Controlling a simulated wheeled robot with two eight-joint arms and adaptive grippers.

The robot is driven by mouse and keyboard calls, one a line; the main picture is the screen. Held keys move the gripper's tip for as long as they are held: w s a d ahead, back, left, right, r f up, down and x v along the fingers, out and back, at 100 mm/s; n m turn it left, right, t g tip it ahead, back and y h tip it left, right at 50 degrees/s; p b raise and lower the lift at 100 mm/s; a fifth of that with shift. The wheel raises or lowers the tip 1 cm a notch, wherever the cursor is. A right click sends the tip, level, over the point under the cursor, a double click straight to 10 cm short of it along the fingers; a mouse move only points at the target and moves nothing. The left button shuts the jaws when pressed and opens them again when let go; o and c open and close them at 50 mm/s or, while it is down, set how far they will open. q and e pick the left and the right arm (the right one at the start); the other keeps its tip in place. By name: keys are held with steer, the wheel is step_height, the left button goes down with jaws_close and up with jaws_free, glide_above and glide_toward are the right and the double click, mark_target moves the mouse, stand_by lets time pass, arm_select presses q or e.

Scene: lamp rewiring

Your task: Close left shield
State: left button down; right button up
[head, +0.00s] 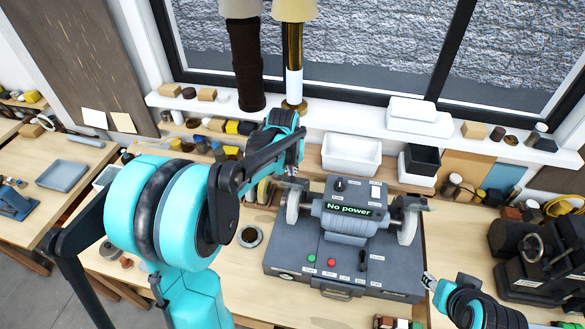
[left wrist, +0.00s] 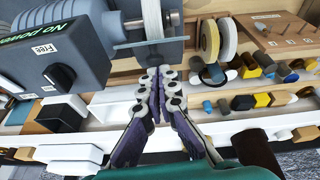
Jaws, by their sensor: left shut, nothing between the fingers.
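The grey bench grinder (head: 345,240) stands on the workbench, its display reading "No power". Its left wheel (head: 293,207) sits at the left end of the machine and shows in the left wrist view (left wrist: 150,18). The left shield is hard to make out in the head view, partly behind my gripper; a grey plate below the wheel in the left wrist view (left wrist: 152,50) may be part of it. My left gripper (head: 292,168) is shut and empty, just above and behind the left wheel; its fingertips (left wrist: 156,78) are close to that plate. My right gripper (head: 430,281) is beside the grinder's front right corner.
White bins (head: 351,155) and a windowsill shelf (head: 340,118) lie behind the grinder. A lamp with a gold stem (head: 293,50) stands on the sill. Spare wheels (left wrist: 218,38) and small parts lie beside the grinder. A dark machine (head: 540,250) stands at right.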

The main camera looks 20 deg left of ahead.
arm_select(q)
steer(key=shift+s, duration=0.1)
steer(key=shift+s+d+f+t+y+b, duration=0.15)
steer(key=shift+s+t+b, duration=0.4)
steer(key=shift+t+b, duration=0.1)
steer(key=shift+s+d+f+t+y+b, duration=0.1)
steer(key=shift+s+f+t+y+b, duration=0.05)
steer(key=shift+s+t+b, duration=0.45)
steer(key=s+d+f+t+y+b, duration=0.1)
steer(key=s+f+t+b, duration=0.5)
steer(key=b, duration=0.8)
steer(key=shift+s+d+f+t+y, duration=0.2)
steer(key=shift+s+f+t+y, duration=0.15)
steer(key=shift+t, duration=1.1)
steer(key=shift+f, duration=0.1)
